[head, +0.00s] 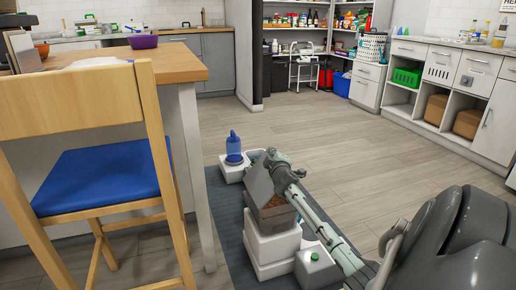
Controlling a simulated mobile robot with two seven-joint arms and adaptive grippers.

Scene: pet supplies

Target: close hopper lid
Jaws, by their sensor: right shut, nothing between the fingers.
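The pet feeder's white hopper (273,241) stands low on the floor mat, with brown contents (272,215) visible in its open top. My right arm reaches in from the lower right, over the hopper. My right gripper (273,160) is at the lid's upper edge, shut with nothing held. It overlaps the lid in the picture; I cannot tell if they touch. The arm hides part of the hopper's right side. My left gripper is out of view.
A blue water bottle (234,147) on a white base stands just behind the hopper. A dark mat (228,222) lies beneath. A wooden chair with a blue seat (98,178) and a counter (186,68) stand at left. Open floor (345,150) lies behind and to the right.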

